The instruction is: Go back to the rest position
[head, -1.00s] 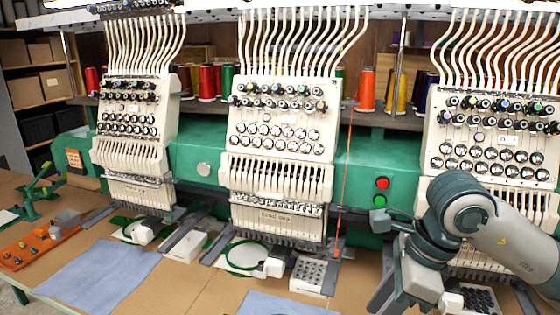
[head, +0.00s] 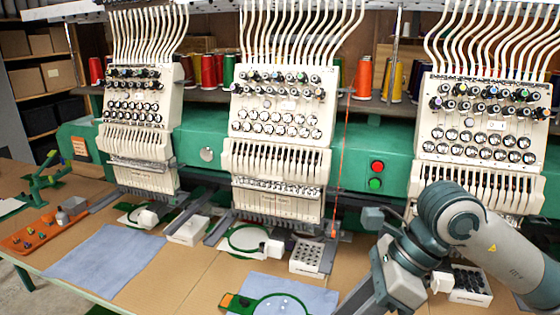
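My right arm comes in from the right, bends in front of the right embroidery head (head: 478,150) and reaches down to the bottom edge. Its dark end, where my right gripper (head: 360,296) is, is cut off by the frame. No fingertips show clearly, so I cannot tell whether it is open or shut, or what it holds. My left arm and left gripper are not in view.
A green embroidery machine (head: 205,152) spans the back. On the table (head: 190,270) lie blue cloths (head: 105,262), a green hoop (head: 280,304), a white block with holes (head: 306,257), a dark-celled tray (head: 470,284) and an orange tray (head: 42,236). Bare table shows between the cloths.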

